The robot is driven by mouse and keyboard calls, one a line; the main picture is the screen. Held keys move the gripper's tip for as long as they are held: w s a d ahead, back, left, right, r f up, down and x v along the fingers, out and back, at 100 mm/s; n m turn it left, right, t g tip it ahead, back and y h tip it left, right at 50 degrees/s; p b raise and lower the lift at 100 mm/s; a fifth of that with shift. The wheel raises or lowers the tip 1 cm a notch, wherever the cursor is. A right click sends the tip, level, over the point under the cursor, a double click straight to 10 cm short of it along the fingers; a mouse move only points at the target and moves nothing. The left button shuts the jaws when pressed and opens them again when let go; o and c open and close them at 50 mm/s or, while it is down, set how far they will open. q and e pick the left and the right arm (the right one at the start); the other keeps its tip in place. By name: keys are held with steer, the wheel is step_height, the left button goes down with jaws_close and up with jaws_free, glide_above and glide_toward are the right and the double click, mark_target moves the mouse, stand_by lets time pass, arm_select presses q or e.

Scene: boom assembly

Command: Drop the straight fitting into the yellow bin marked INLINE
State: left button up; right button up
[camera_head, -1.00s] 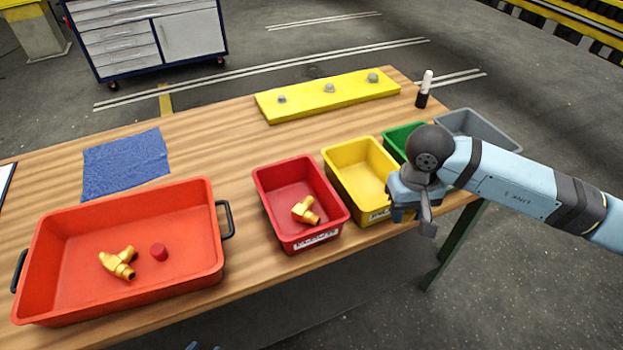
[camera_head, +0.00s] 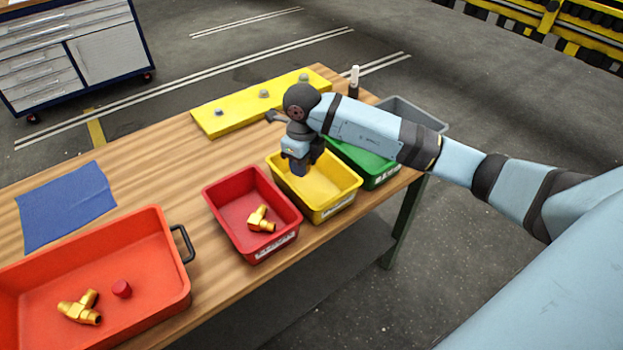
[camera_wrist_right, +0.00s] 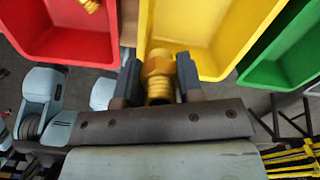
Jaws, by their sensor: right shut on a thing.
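My right gripper (camera_head: 297,170) points down over the yellow bin (camera_head: 343,184). In the right wrist view my right gripper (camera_wrist_right: 158,85) is shut on a brass-coloured fitting (camera_wrist_right: 158,72) with a hex collar and a threaded end. The fitting is held near the edge of the yellow bin (camera_wrist_right: 215,35) in that view; its height above the bin is hard to tell. In the head view the fitting is hidden by the gripper. The label on the yellow bin's front is too small to read. My left gripper is not seen.
A red bin (camera_head: 222,205) with a brass fitting (camera_head: 261,219) stands left of the yellow bin, a green bin (camera_head: 368,170) right, a grey bin (camera_head: 425,115) beyond. An orange tray (camera_head: 150,235) holds a branched fitting (camera_head: 80,308) and a red cap (camera_head: 122,289). A yellow block (camera_head: 235,118) lies behind.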

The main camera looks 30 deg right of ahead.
steer(key=d+f+m, duration=0.2)
steer(key=m, duration=0.5)
steer(key=w+d+f+m+b, duration=0.1)
steer(key=d+f+m, duration=0.1)
steer(key=m, duration=0.5)
steer(key=w+d+f+m+b, duration=0.1)
steer(key=d+f+m, duration=0.1)
steer(key=m, duration=0.4)
steer(key=shift+w+d+f+m, duration=0.1)
steer(key=shift+w+f+m, duration=0.15)
steer(key=shift+f+m, duration=0.2)
steer(key=o, duration=1)
steer(key=shift+o, duration=0.2)
step_height(320, 180, up, 14)
steer(key=b, duration=0.1)
